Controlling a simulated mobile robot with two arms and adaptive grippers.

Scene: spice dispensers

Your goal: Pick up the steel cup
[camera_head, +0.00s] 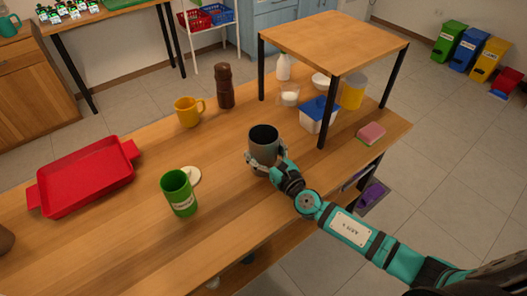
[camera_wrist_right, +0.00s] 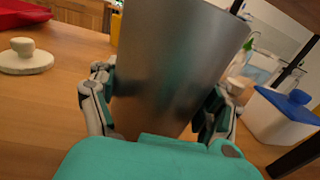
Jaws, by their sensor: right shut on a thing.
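The steel cup (camera_head: 264,138) is a grey, dark-mouthed cylinder near the middle of the wooden table in the head view. It is upright. My right gripper (camera_head: 263,164) is shut on its lower part, with a finger on each side. In the right wrist view the cup (camera_wrist_right: 175,65) fills the middle, between the two fingers of the right gripper (camera_wrist_right: 160,110). The cup's base is hidden by the gripper, so I cannot tell whether it touches the table. My left gripper is not in view.
A green cup (camera_head: 179,195) and a pale lid (camera_head: 193,177) are left of the steel cup. A red tray (camera_head: 85,178), yellow mug (camera_head: 188,112) and brown grinder (camera_head: 225,88) stand beyond. At right are a blue-lidded box (camera_head: 318,116), a raised shelf (camera_head: 333,40) and a sponge (camera_head: 371,133).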

